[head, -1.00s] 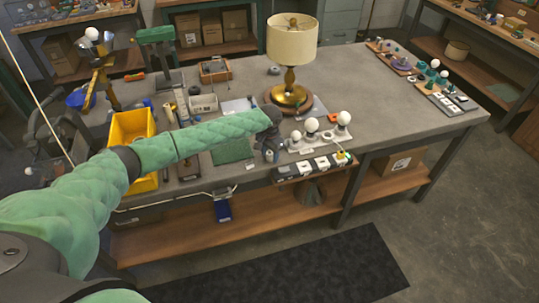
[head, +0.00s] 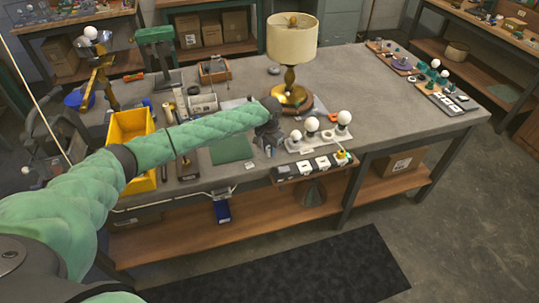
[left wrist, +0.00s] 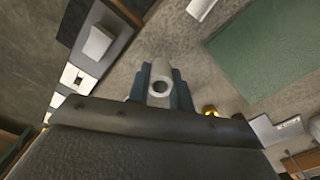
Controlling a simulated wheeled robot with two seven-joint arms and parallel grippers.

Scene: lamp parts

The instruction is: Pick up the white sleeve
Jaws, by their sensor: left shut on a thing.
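The white sleeve (left wrist: 160,86) is a short pale tube with a round hole in its end, seen in the left wrist view. My left gripper (left wrist: 161,92) is shut on it, with one blue-grey finger on each side. In the head view my left gripper (head: 269,148) is over the front edge area of the workbench, left of the bulb stand. The sleeve cannot be made out there. My right gripper is not in view.
A stand with white bulbs (head: 318,141) and a tray of small white parts (head: 316,166) are to the right. A brass lamp (head: 290,80) stands behind, a green mat (head: 231,149) and yellow bin (head: 130,127) to the left. The bench's right part is mostly clear.

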